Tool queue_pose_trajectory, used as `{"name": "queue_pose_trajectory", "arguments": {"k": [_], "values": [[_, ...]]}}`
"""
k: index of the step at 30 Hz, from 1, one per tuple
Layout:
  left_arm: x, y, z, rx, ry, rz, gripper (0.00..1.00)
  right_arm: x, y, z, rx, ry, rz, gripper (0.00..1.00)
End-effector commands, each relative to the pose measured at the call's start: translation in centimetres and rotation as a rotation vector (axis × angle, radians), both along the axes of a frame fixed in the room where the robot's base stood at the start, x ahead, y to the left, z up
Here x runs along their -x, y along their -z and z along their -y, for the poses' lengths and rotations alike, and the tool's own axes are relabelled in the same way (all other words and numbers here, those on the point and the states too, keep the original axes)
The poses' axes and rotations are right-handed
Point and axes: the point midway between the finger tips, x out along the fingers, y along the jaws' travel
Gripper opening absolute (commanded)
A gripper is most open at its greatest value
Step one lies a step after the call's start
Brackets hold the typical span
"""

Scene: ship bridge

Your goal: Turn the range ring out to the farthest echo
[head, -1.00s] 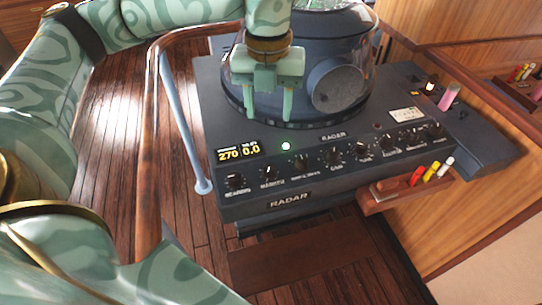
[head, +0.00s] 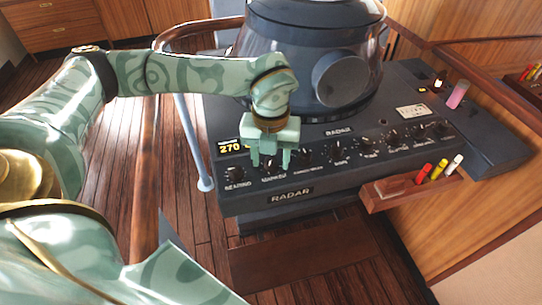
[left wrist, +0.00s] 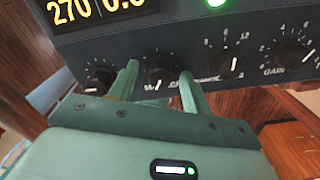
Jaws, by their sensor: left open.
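The dark radar console (head: 240,207) has a row of black knobs along its front panel. My left gripper (head: 271,167) is open, its two green fingers pointing at the second knob from the left, labelled MARKER. In the left wrist view the fingertips are on either side of this marker knob (left wrist: 160,72); whether they touch it I cannot tell. The yellow readout (left wrist: 92,10) shows 270, with its second number partly cut off. The dark round radar housing (head: 300,60) stands behind. Its screen, with any ring or echo, is out of view. My right gripper is not in view.
The bearing knob (left wrist: 100,80) is close left of the fingers, another knob (left wrist: 228,65) close right. A wooden rail (head: 170,40) and pale post (head: 190,140) stand left of the console. A wooden holder (head: 390,200) with pens juts out at the right front.

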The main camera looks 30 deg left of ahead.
Motion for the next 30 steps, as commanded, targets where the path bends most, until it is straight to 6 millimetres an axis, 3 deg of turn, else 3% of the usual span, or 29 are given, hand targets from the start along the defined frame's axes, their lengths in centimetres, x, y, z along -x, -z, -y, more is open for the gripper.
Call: {"name": "queue_pose_trajectory", "arguments": {"k": [4, 5, 9, 20, 30], "values": [[0.0, 0.0, 0.0, 0.0, 0.0, 0.0, 0.48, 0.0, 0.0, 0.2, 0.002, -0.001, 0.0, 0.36], [0.0, 0.0, 0.0, 0.0, 0.0, 0.0, 0.43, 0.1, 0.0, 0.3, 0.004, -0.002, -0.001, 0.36], [0.0, -0.1, 0.0, 0.0, 0.0, 0.0, 0.04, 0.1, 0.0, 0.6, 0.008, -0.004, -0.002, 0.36], [0.0, -0.2, 0.0, 0.0, 0.035, 0.0, 0.04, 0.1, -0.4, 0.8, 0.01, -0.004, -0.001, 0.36], [0.0, -0.4, 0.0, 0.001, 0.251, 0.001, 0.04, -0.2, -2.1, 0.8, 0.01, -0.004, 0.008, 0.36]]}}
